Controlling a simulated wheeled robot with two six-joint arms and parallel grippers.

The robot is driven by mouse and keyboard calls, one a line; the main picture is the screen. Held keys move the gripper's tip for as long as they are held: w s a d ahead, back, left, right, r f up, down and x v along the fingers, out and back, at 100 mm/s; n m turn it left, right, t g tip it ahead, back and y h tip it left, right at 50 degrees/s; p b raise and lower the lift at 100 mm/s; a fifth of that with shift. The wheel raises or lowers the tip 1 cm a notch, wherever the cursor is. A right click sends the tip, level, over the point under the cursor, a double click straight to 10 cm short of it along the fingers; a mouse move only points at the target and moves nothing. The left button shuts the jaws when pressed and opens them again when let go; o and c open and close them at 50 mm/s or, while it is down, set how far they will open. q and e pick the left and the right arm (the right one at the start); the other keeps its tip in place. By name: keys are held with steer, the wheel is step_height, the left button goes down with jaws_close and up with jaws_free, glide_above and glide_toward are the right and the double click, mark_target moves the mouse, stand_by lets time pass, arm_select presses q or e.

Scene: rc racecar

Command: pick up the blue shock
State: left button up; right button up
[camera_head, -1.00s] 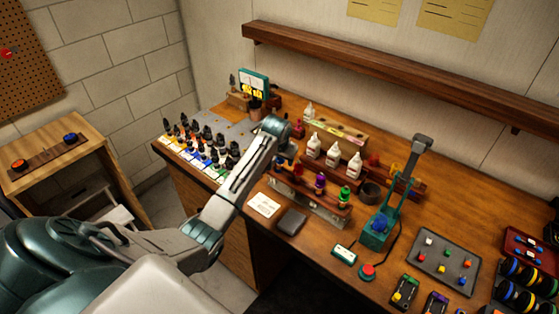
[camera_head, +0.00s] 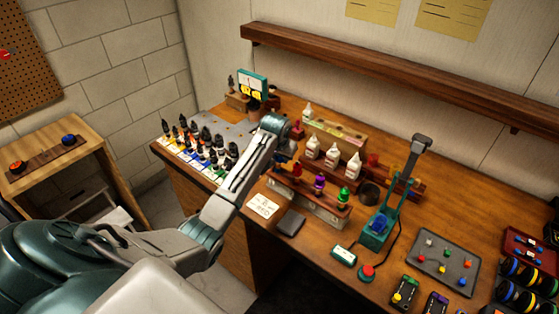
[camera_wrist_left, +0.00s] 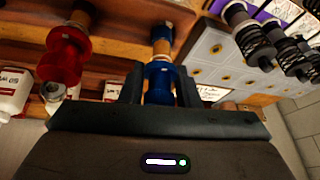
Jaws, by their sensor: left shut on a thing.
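The blue shock (camera_wrist_left: 160,76) stands between the two fingers of my left gripper (camera_wrist_left: 160,88) in the left wrist view, and the fingers are shut on it. In the head view my left wrist (camera_head: 275,125) hides the blue shock and most of the gripper. A red shock (camera_wrist_left: 64,55) is to the left of the fingers in the wrist view, clear of them. In the head view the rack (camera_head: 325,215) holds red (camera_head: 297,170), purple (camera_head: 319,182) and green (camera_head: 343,196) shocks. I cannot tell whether the blue shock is clear of the rack. My right gripper is not in view.
White bottles (camera_head: 332,155) stand behind the rack. Several dark coil shocks (camera_head: 205,145) stand on cards at the left of the bench. A dark wallet-like block (camera_head: 291,223) and a paper card (camera_head: 263,204) lie in front. A teal press (camera_head: 380,228) stands to the right.

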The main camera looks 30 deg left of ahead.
arm_select(q)
steer(key=r+b, duration=0.1)
steer(key=r, duration=0.1)
steer(key=w+r+b, duration=0.1)
steer(key=r+b, duration=0.1)
steer(key=r, duration=0.1)
steer(key=shift+d+r, duration=0.2)
steer(key=shift+r, duration=0.1)
steer(key=s+d+b, duration=0.1)
steer(key=s+d, duration=0.1)
steer(key=s, duration=0.4)
steer(key=s+d+b, duration=0.2)
steer(key=s+d, duration=0.1)
steer(key=s, duration=0.4)
steer(key=shift+d+r, duration=0.25)
steer(key=shift+d, duration=0.1)
steer(key=shift+w, duration=0.1)
